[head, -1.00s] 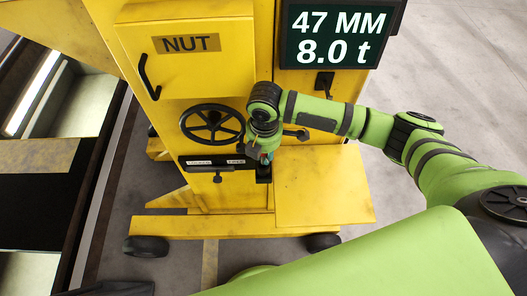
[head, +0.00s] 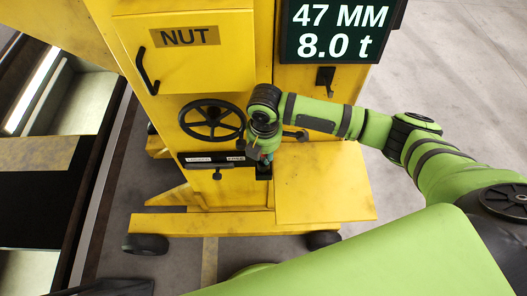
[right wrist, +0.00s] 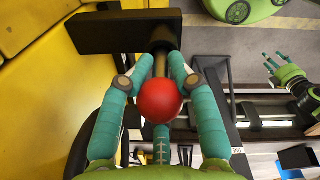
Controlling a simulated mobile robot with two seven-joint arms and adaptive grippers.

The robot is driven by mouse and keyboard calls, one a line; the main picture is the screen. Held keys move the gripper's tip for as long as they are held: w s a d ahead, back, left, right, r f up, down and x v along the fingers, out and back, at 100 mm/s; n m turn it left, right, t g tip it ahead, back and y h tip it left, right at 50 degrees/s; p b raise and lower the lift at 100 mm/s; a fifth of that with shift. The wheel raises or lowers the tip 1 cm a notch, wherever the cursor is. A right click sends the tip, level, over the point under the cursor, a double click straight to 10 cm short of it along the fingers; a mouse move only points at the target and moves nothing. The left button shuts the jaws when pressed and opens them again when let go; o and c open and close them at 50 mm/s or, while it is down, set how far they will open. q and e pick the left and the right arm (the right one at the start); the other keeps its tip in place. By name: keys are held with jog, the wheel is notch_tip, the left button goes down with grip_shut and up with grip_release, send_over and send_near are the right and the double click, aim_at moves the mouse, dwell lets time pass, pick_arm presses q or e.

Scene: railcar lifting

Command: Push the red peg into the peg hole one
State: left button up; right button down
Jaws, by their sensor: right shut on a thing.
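The red peg shows in the right wrist view as a round red knob (right wrist: 157,101) on a brass-coloured shaft (right wrist: 160,63). My right gripper (right wrist: 159,68) is shut on the shaft, with teal fingers on both sides and the knob towards the camera. The shaft's far end meets or overlaps a dark round part beside a black block (right wrist: 118,32). I cannot tell whether it is in a hole. In the head view my right gripper (head: 265,155) is at the yellow stand's front, hiding most of the peg. My left gripper (right wrist: 276,66) shows in the right wrist view, fingers apart and empty.
The yellow stand (head: 225,80) carries a NUT box (head: 185,39), a black handwheel (head: 212,121), a labelled plate (head: 215,160) and a display (head: 340,31) reading 47 MM and 8.0 t. A flat yellow shelf (head: 322,190) lies right of the gripper. Floor at right is clear.

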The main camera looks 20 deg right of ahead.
jog(key=shift+f, duration=0.6)
jog(key=c, duration=0.8)
grip_release()
jog(key=shift+c, duration=0.2)
jog(key=shift+r, duration=0.1)
jog(key=r, duration=1.2)
jog(key=shift+s, duration=0.2)
jog(key=shift+f, duration=0.15)
